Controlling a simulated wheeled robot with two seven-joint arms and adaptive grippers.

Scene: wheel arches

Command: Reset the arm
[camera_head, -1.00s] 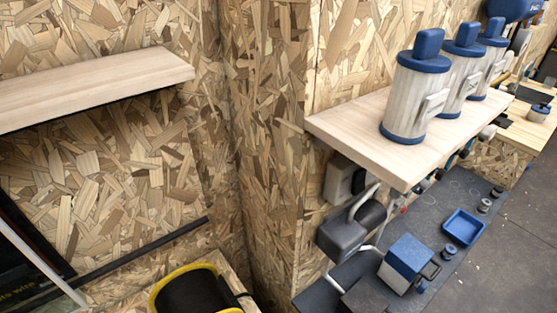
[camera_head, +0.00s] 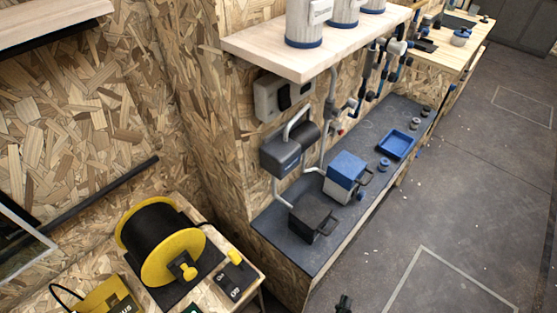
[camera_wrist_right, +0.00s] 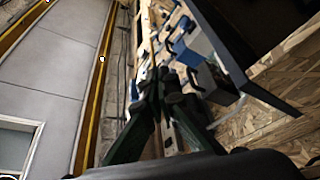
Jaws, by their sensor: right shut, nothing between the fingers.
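My right gripper (camera_head: 343,303) shows only as a small dark tip at the bottom edge of the head view, over the grey floor and in front of the dark bench. In the right wrist view its two dark green fingers (camera_wrist_right: 162,90) come together at the tips, shut and empty. The rest of the right arm is outside the head view. My left gripper is not in view.
A dark workbench (camera_head: 290,232) carries a black box (camera_head: 313,218), a blue and white box (camera_head: 346,178) and a blue tray (camera_head: 397,144). A wooden shelf (camera_head: 262,48) holds white canisters. A yellow and black reel (camera_head: 165,245) stands at lower left. The floor (camera_head: 460,190) at right is clear.

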